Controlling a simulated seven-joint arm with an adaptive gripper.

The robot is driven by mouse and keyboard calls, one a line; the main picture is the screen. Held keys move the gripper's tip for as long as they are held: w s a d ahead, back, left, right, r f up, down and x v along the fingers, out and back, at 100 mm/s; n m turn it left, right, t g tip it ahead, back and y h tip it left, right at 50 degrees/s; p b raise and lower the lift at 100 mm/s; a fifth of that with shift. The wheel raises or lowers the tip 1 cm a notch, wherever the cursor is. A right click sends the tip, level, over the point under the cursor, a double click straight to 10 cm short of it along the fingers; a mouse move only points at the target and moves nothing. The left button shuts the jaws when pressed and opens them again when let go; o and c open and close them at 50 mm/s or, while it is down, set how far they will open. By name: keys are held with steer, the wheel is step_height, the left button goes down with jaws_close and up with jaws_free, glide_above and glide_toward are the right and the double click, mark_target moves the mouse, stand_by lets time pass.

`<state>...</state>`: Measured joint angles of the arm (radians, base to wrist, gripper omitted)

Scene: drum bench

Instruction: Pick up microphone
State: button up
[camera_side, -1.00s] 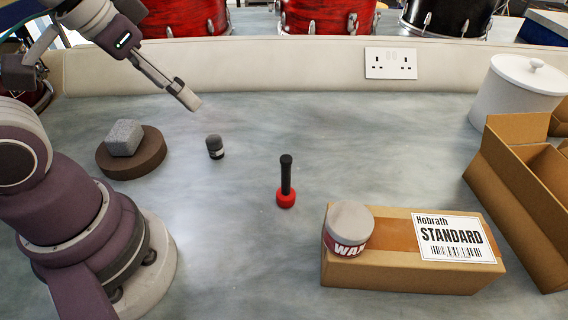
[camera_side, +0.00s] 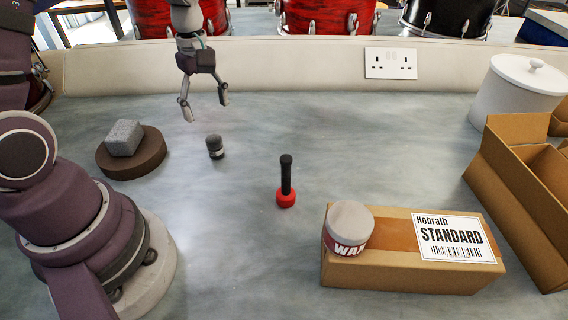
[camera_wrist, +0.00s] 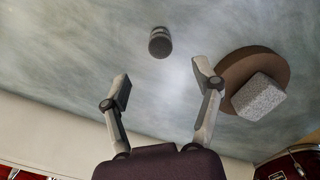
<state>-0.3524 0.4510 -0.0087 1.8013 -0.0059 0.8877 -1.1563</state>
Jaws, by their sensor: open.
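A short dark cylinder with a grey rounded top, which looks like the microphone (camera_side: 215,147), stands upright on the bench left of centre. It also shows in the wrist view (camera_wrist: 159,43), beyond the fingertips and roughly in line with the space between them. My gripper (camera_side: 205,110) points down, its two fingers spread apart and empty, above and behind the microphone in the side view. Both fingers show in the wrist view (camera_wrist: 162,84) with bare bench between them. The gripper and the microphone are apart.
A brown disc (camera_side: 148,166) carrying a grey block (camera_side: 123,138) lies left of the microphone. A black-handled red tool (camera_side: 286,185) stands to the right. Farther right are a wax tin (camera_side: 348,228) on a carton (camera_side: 400,268), an open box (camera_side: 515,205) and a white pot (camera_side: 505,95).

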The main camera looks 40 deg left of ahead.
mark_target(213, 137)
steer(key=f, duration=0.9)
steer(key=shift+w+a+f, duration=0.1)
steer(key=shift+a+f, duration=0.15)
steer(key=shift+f, duration=0.05)
jaws_close()
